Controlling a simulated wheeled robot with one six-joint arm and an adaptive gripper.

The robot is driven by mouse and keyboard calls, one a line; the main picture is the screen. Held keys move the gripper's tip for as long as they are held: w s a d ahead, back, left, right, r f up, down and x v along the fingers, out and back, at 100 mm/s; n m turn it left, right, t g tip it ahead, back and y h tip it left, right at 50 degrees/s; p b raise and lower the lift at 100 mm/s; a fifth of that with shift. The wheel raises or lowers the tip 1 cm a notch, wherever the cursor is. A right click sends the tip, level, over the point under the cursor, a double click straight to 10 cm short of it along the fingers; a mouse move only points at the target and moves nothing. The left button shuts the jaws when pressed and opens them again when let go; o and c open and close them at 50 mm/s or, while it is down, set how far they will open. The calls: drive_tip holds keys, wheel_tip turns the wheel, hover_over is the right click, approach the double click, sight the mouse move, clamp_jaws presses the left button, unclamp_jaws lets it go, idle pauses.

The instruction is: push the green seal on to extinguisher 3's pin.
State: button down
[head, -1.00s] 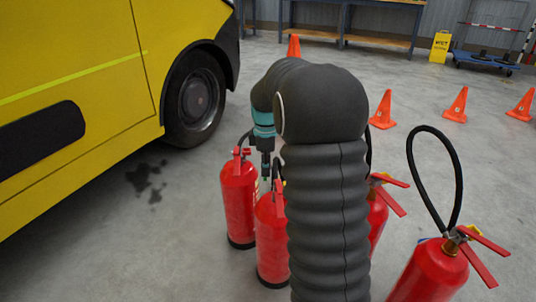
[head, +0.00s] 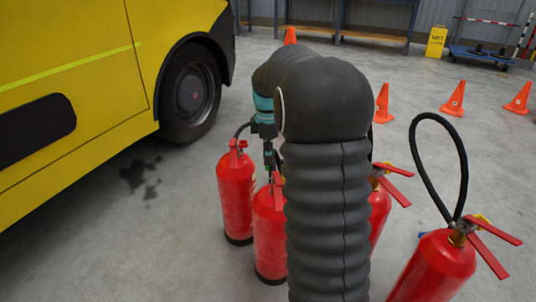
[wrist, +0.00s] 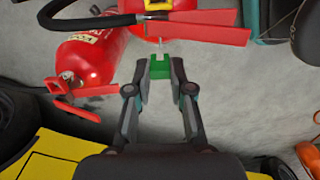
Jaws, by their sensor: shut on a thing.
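My gripper (wrist: 161,74) is shut on the small green seal (wrist: 160,68), a block with a notch in its far edge, in the wrist view. A thin pale pin (wrist: 159,46) sticks out from a red extinguisher (wrist: 145,29) just ahead of the notch. The seal is close to the pin and in line with it; I cannot tell whether they touch. In the head view my gripper (head: 268,158) hangs over the head of the second red extinguisher from the left (head: 269,235). My arm hides part of that extinguisher. I can read no extinguisher numbers.
Another extinguisher (head: 236,200) stands close on the left; two more (head: 379,215) (head: 436,270) stand right of my arm. A black hose (wrist: 90,20) and red levers (wrist: 190,30) lie close beyond the fingertips. A yellow vehicle (head: 60,90) stands left; orange cones (head: 453,98) stand behind.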

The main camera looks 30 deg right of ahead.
sight(268, 167)
drive_tip(key=shift+f+b, duration=1.65)
drive_tip(key=shift+f, duration=0.75)
drive_tip(key=shift+p, duration=1.05)
idle(1.8)
drive_tip(key=shift+f, duration=0.1)
idle(0.4)
drive_tip(key=c, duration=1)
unclamp_jaws()
drive_tip(key=shift+o, duration=0.2)
wheel_tip(268, 167, up, 12)
drive_tip(key=shift+r, duration=0.1)
